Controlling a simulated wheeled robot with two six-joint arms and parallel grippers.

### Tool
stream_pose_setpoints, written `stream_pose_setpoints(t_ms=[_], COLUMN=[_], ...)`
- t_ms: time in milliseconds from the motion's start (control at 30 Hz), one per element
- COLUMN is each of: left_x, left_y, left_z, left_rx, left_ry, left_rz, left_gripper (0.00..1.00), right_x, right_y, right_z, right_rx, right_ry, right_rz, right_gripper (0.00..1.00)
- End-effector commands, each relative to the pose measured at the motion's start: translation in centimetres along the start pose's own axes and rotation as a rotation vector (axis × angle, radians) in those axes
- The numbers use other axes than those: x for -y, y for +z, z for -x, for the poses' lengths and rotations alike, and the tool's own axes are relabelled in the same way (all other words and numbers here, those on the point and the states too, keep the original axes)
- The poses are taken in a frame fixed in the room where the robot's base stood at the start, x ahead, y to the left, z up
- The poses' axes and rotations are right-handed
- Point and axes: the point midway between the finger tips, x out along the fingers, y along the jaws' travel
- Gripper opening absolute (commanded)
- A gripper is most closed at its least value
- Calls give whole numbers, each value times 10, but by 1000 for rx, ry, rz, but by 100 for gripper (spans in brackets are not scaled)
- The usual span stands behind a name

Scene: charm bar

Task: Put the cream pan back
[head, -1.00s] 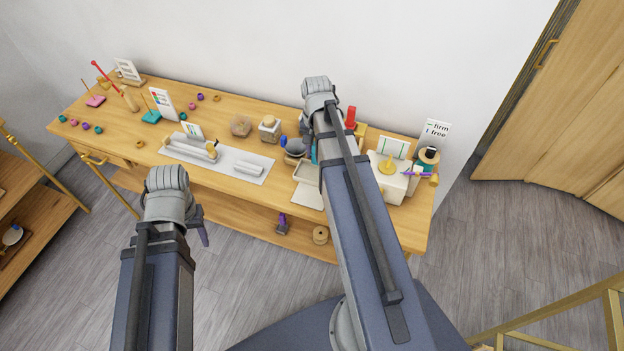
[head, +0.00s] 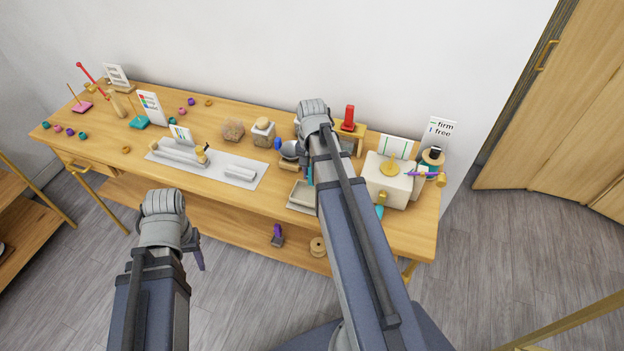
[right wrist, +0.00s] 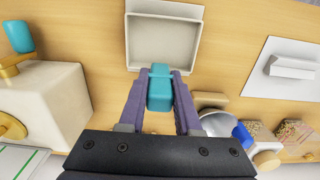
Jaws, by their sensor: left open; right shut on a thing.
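The cream pan (head: 305,192) is a shallow, open, empty square tray at the front of the table, partly hidden by my right arm. In the right wrist view the pan (right wrist: 163,45) lies just beyond my fingertips, over part of a pale flat mat (right wrist: 165,8). My right gripper (right wrist: 160,75) is shut on a teal block-shaped grip (right wrist: 160,90) at the pan's near edge. Whether the pan rests on the mat or hangs just above it I cannot tell. My left gripper (head: 200,258) is open and empty, low in front of the table.
A cream box (head: 390,180) with a gold disc stands right of the pan. A grey tray (head: 215,165) lies to the left. Jars (head: 263,132), a grey bowl (head: 291,150) and a red-topped wooden stand (head: 348,127) stand behind.

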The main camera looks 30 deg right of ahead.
Motion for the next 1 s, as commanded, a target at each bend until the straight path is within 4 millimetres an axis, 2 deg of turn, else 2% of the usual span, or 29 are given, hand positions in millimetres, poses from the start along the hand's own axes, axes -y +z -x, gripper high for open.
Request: stream_pose_setpoints(t_ms=[33, 400, 433, 600, 700, 1000], left_x=[0, -1, -1, 0, 0, 0], left_y=[0, 0, 0, 0, 0, 0], left_z=[-5, -7, -6, -5, -5, -4], left_rx=[0, 0, 0, 0, 0, 0], left_ry=[0, 0, 0, 0, 0, 0], left_rz=[0, 0, 0, 0, 0, 0], left_gripper=[50, 50, 50, 50, 50, 50], right_x=[0, 0, 0, 0, 0, 0], right_y=[0, 0, 0, 0, 0, 0], right_z=[-5, -7, -6, -5, -5, -4], right_rx=[0, 0, 0, 0, 0, 0], right_ry=[0, 0, 0, 0, 0, 0], right_rz=[0, 0, 0, 0, 0, 0], right_gripper=[0, 0, 34, 54, 62, 62])
